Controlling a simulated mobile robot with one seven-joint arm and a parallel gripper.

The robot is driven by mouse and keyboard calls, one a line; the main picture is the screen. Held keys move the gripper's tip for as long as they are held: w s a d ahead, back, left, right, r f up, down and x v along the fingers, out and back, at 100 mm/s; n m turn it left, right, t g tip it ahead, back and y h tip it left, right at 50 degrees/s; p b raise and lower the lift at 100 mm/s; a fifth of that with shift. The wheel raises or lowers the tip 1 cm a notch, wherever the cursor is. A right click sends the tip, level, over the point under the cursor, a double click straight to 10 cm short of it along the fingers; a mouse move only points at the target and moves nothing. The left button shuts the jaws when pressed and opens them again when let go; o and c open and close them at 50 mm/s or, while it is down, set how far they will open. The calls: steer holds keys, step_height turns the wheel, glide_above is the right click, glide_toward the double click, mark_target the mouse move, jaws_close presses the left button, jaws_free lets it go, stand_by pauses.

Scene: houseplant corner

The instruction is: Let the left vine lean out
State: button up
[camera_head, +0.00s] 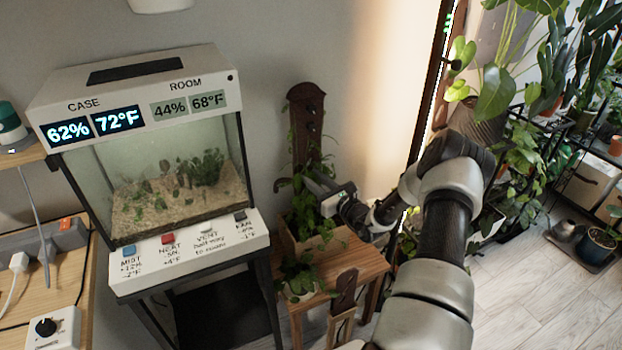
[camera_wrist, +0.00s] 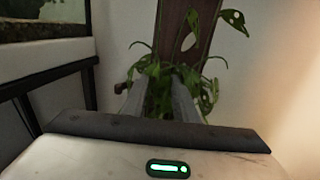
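A dark brown wooden board (camera_head: 306,115) with holes and pegs stands upright against the wall, with leafy vine growth (camera_head: 303,205) at its lower part. My gripper (camera_head: 314,186) is among these leaves in front of the board. In the wrist view its two grey fingers (camera_wrist: 160,98) stand apart, pointing at the board (camera_wrist: 184,35). Green leaves (camera_wrist: 156,72) show between and beyond the fingers; I cannot tell whether any stem is between them. A peg (camera_wrist: 121,88) sticks out at left. Thin vine stems arch out on both sides. Which stem is the left vine is unclear.
A wooden stand (camera_head: 352,262) bears the plants, with a small potted plant (camera_head: 300,288) in front. A terrarium case (camera_head: 170,180) with displays and buttons stands close on the left. Shelves of plants (camera_head: 560,130) fill the right.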

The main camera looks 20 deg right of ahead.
steer(key=shift+w+a, duration=0.15)
steer(key=shift+w, duration=0.5)
jaws_close()
stand_by(1.0)
